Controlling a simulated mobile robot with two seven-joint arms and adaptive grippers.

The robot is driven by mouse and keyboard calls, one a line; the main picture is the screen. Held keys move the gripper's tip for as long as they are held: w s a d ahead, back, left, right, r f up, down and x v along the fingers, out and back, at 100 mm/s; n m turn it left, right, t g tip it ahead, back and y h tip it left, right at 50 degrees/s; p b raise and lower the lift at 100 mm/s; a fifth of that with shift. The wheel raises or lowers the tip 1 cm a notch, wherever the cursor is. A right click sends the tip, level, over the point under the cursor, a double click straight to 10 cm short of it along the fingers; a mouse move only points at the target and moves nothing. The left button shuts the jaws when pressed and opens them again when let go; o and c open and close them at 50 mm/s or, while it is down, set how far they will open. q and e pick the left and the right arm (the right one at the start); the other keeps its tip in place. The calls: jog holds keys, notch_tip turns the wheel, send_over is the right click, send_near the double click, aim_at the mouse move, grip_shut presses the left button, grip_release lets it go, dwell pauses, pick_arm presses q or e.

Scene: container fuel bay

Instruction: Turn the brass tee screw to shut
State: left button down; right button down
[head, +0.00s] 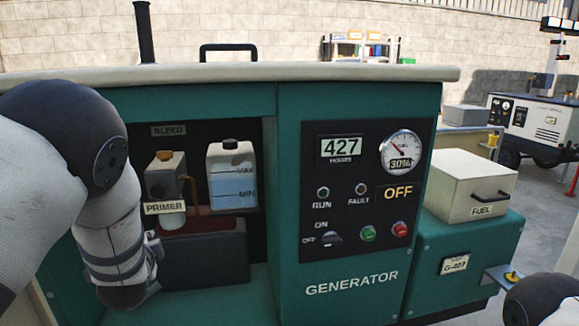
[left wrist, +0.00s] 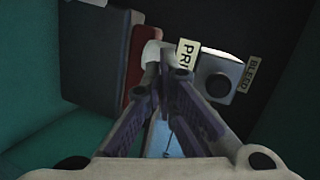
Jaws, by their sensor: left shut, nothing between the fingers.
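A small brass-coloured piece (head: 165,155) sits on top of the grey filter block (head: 160,176) under the BLEED label (head: 169,130); its tee shape is too small to make out. My left gripper (head: 158,246) is low in the open bay, below and in front of the block, apart from the brass piece. In the left wrist view my fingers (left wrist: 164,66) are shut and empty, their tips close to the PRIMER label (left wrist: 190,60) and the filter block (left wrist: 217,82). I cannot tell whether they touch. The brass piece is not clear there. My right gripper is not in view.
A translucent bottle (head: 231,175) with blue liquid stands right of the block. A yellow knob (head: 512,275) sits on a bracket at far right.

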pick_arm(q)
jog(key=s+d+f+n+g+h, duration=0.2)
jog(key=s+d+f+n+g, duration=0.15)
jog(key=s+f, duration=0.85)
jog(key=s+d+f+n+g+h, duration=0.25)
jog(key=s+f+g, duration=0.25)
jog(key=s+f, duration=0.75)
jog(key=s+d+n+g+h, duration=0.1)
jog(key=s+d+n+g, duration=0.1)
jog(key=s, duration=1.1)
jog(key=s+d+f+n+g+h, duration=0.1)
jog(key=s+d+n+g, duration=0.2)
jog(key=s, duration=1)
jog(key=d+g, duration=0.2)
jog(key=d, duration=0.1)
jog(key=shift+s+f, duration=0.2)
jog(key=shift+f, duration=0.05)
jog(key=shift+w+d+h, duration=0.1)
jog(key=shift+d+h, duration=0.05)
jog(key=shift+h, duration=0.1)
